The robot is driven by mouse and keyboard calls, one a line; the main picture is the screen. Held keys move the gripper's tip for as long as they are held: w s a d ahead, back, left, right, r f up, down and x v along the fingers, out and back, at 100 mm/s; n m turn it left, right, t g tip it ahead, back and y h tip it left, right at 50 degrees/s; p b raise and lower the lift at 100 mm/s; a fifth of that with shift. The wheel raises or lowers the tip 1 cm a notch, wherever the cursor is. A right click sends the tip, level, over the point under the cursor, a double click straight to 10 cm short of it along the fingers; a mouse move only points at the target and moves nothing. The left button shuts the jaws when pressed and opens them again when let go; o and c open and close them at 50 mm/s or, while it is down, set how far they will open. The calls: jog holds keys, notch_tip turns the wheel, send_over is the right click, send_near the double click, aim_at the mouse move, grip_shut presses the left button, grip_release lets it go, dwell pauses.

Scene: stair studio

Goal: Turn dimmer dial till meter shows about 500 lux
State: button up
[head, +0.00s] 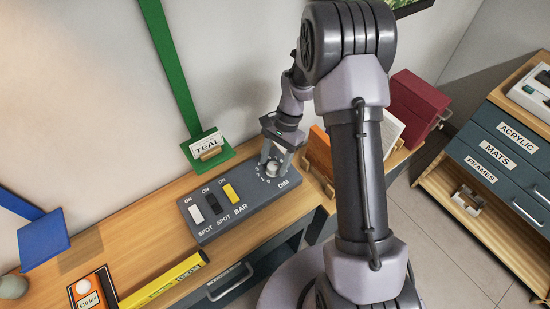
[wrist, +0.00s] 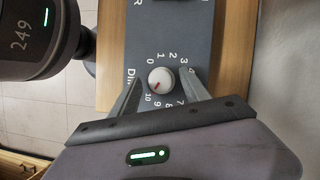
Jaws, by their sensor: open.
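The white dimmer dial (wrist: 161,80) is on a grey panel marked DIM, inside a ring of numbers from 0 to 10. Its red mark points down-left, near the 10. In the head view the dial (head: 272,169) is at the panel's right end. My gripper (wrist: 161,76) is open, with one finger on each side of the dial and a visible gap to it; it shows in the head view (head: 274,160) over the panel. An orange light meter (head: 76,295) with a white dome lies at the lower left; its small display seems to read 510 lux.
The grey panel (head: 240,216) also carries white, black and yellow switches for SPOT, SPOT and BAR.

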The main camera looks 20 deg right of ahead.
jog(key=p+v, duration=0.5)
jog(key=v, duration=1.2)
jog(key=shift+r+p, duration=0.25)
jog(key=shift+p, duration=0.1)
jog(key=s+a+r+n+t+h+b, duration=0.1)
jog(key=s+a+r+n+t+b, duration=0.15)
jog(key=s+r, duration=0.2)
jog(key=s+a+r+n+t+b, duration=0.1)
jog(key=s+a+r+b, duration=0.1)
jog(key=s+a+r, duration=0.3)
jog(key=s+a+n+t+b, duration=0.2)
jog(key=s+t, duration=0.3)
jog(key=s, duration=0.8)
jog(key=shift+s+r+n+h+b, duration=0.3)
jog(key=shift+r+n+h+b, duration=0.15)
jog(key=shift+n, duration=0.2)
jog(key=shift+a, duration=0.15)
